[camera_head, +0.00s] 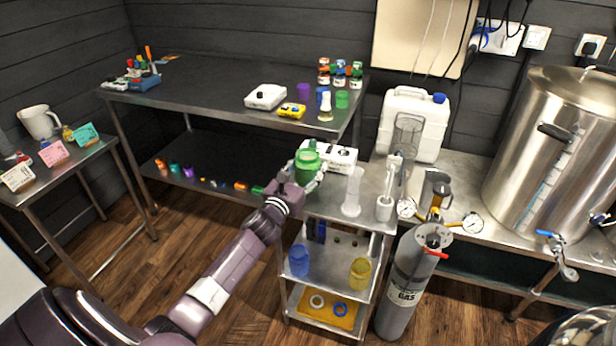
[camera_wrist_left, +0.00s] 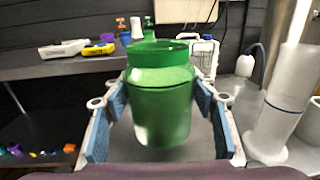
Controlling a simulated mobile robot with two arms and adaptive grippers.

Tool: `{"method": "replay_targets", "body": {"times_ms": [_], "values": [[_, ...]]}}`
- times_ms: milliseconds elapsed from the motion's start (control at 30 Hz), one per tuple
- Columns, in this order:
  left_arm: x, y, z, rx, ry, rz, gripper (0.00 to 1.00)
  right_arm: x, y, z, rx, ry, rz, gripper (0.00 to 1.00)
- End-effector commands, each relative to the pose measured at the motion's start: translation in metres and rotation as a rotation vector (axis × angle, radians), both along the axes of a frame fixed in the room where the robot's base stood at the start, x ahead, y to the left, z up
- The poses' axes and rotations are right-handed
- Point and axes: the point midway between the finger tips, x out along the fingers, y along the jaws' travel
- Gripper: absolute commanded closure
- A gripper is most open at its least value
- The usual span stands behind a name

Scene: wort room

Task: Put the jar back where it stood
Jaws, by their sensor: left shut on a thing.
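A green jar (camera_head: 307,163) is between the fingers of my left gripper (camera_head: 305,177), over the left part of the small steel cart's top. In the left wrist view the green jar (camera_wrist_left: 160,95) is upright and open at the top, with the blue finger pads (camera_wrist_left: 160,120) on both sides of it. My left gripper is shut on it. I cannot tell whether its base touches the cart top. A blue jar (camera_head: 298,260) and a yellow jar (camera_head: 360,273) stand on the cart's middle shelf. My right gripper is not in view.
A white box (camera_head: 342,158) is just behind the jar. A clear cylinder (camera_head: 352,192) and a white-based tool (camera_head: 385,205) stand to its right on the cart top (camera_head: 325,206). A gas cylinder (camera_head: 408,285) stands beside the cart. The long steel table (camera_head: 205,85) is mostly clear.

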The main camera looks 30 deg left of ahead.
Motion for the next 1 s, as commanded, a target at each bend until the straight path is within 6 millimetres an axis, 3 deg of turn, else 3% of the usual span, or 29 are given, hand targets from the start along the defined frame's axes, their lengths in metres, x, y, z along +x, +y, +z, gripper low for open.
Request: {"method": "replay_targets", "body": {"times_ms": [100,200,567,600,733,1000], "values": [[0.000,0.000,-0.021,-0.003,0.001,0.001,0.82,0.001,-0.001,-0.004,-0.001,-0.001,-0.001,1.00],[0.000,0.000,-0.028,-0.002,-0.001,0.000,0.82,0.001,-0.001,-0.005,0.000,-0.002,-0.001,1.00],[0.000,0.000,-0.032,0.000,-0.001,-0.001,0.82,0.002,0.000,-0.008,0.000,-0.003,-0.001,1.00],[0.000,0.000,-0.032,0.000,0.001,0.000,0.45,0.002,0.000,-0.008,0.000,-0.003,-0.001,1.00],[0.000,0.000,-0.032,0.000,0.001,0.000,0.31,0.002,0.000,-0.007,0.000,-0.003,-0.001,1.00],[0.000,0.000,-0.031,0.000,0.001,0.000,0.30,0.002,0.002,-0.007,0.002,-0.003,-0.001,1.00]]}}
